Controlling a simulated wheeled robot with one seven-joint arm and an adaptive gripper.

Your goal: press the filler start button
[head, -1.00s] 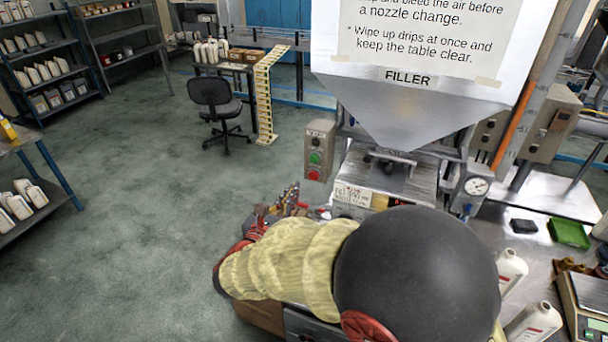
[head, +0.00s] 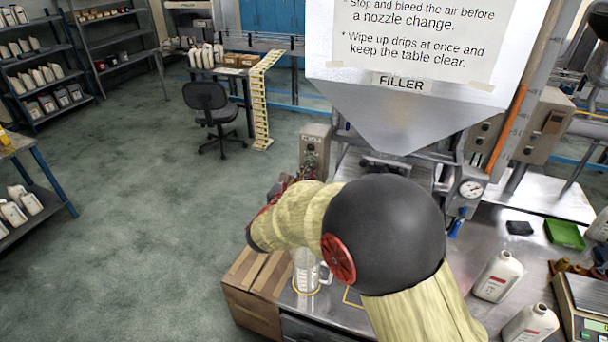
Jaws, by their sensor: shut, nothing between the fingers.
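The filler's grey control box (head: 315,141) stands left of the filler in the head view. Its lower front, where the green start button and red button sit, is mostly covered by my gripper, so I cannot make the buttons out clearly. My gripper (head: 308,170) is shut and empty, close in front of the box's lower face. I cannot tell whether it touches a button. The filler's steel hopper (head: 390,115) carries the FILLER label (head: 401,82) and a notice above it. My arm hides much of the filler's lower front.
A clear container (head: 306,272) stands on the table's left end, near a cardboard box (head: 257,285). White bottles (head: 497,276), a green tray (head: 565,233) and a scale (head: 585,300) occupy the right side. A pressure gauge (head: 471,188) hangs beside the filler. Open floor lies left.

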